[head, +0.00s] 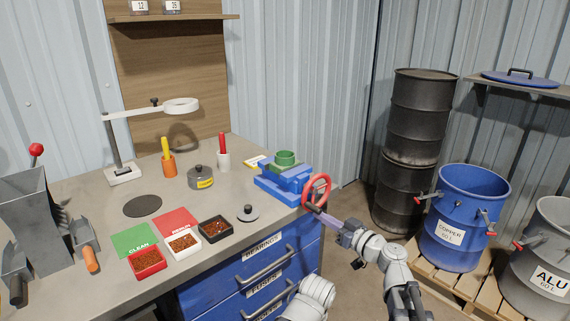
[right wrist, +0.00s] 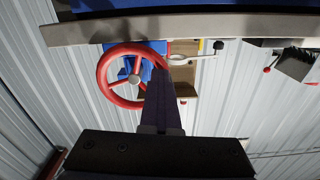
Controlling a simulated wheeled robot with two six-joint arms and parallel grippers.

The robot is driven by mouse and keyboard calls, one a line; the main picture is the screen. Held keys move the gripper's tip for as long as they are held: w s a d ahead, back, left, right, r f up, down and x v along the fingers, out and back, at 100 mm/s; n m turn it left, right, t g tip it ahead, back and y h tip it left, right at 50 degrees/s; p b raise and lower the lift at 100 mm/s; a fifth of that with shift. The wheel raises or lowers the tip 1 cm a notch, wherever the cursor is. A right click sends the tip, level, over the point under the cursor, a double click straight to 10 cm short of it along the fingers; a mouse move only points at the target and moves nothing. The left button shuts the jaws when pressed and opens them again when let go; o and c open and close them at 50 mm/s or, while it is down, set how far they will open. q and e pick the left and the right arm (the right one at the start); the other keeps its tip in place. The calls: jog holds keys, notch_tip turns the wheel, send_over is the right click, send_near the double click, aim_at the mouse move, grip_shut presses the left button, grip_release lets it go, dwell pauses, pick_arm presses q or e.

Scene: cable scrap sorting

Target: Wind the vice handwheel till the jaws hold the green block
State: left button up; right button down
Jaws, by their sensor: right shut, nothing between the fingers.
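The blue vice (head: 283,186) stands at the right end of the bench, with the green block (head: 286,158) at its jaws. Whether the jaws touch the block is too small to tell. The red handwheel (head: 327,186) is on the vice's right side, past the bench edge. My right gripper (head: 312,209) is shut and empty at the wheel's lower rim. In the right wrist view the handwheel (right wrist: 103,76) faces me, and the shut fingers (right wrist: 160,78) overlap its right rim; contact is unclear. My left gripper is out of view.
A lidded grey pot (head: 200,178), red and white trays of scrap, and a lamp (head: 123,172) stand on the bench. A blue COPPER drum (head: 452,243) and dark barrels (head: 415,135) stand to the right.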

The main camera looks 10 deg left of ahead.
aim_at(321, 177)
jog(key=shift+s+a+r+p, duration=0.15)
jog(key=shift+s+r+p, duration=0.05)
jog(key=shift+r+p, duration=0.3)
jog(key=shift+s+a+r+p, duration=0.1)
jog(key=shift+s+r+p, duration=0.1)
jog(key=shift+r+p, duration=1)
jog(key=shift+r, duration=0.1)
jog(key=shift+w+d+r+p, duration=0.1)
jog(key=shift+w+r+p, duration=0.1)
jog(key=shift+r+p, duration=0.55)
jog(key=w+r+p, duration=0.1)
jog(key=w+d+r+p, duration=0.1)
jog(key=r, duration=0.1)
jog(key=shift+d+p, duration=0.2)
jog(key=shift+p, duration=0.15)
jog(key=shift+w+d+r, duration=0.1)
jog(key=shift+w+d, duration=0.25)
jog(key=shift+w, duration=0.15)
jog(key=shift+w+d, duration=0.6)
jog(key=shift+w, duration=0.2)
jog(key=shift+s+p, duration=0.1)
jog(key=shift+p, duration=0.2)
